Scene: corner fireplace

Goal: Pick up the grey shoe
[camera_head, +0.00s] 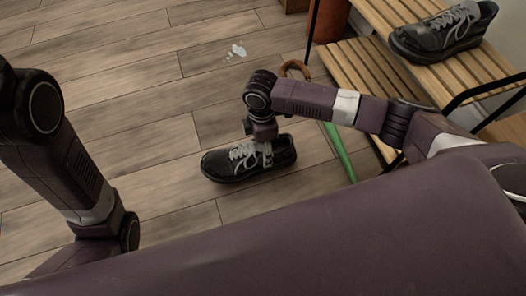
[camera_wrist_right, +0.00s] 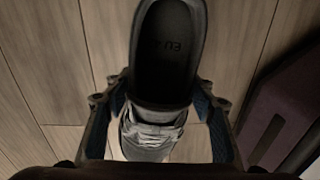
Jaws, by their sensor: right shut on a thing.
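A dark grey shoe (camera_head: 248,158) with pale laces is at the floor, under the end of my right arm in the head view. My right gripper (camera_head: 262,146) is over it, pointing down. In the right wrist view the shoe (camera_wrist_right: 154,134) lies between the two fingers of the right gripper (camera_wrist_right: 165,110), its opening and insole toward the top. The gripper is shut on the shoe around its middle. I cannot tell if the sole touches the floor. My left arm shows at the left, but its gripper is not in view.
A similar dark shoe (camera_head: 446,34) stands on a slatted wooden bench (camera_head: 362,75) at the upper right. A green stick (camera_head: 340,152) and a curved brown handle (camera_head: 295,68) are beside the bench. A white patch (camera_head: 235,50) lies on the wooden floor. Floor to the left is clear.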

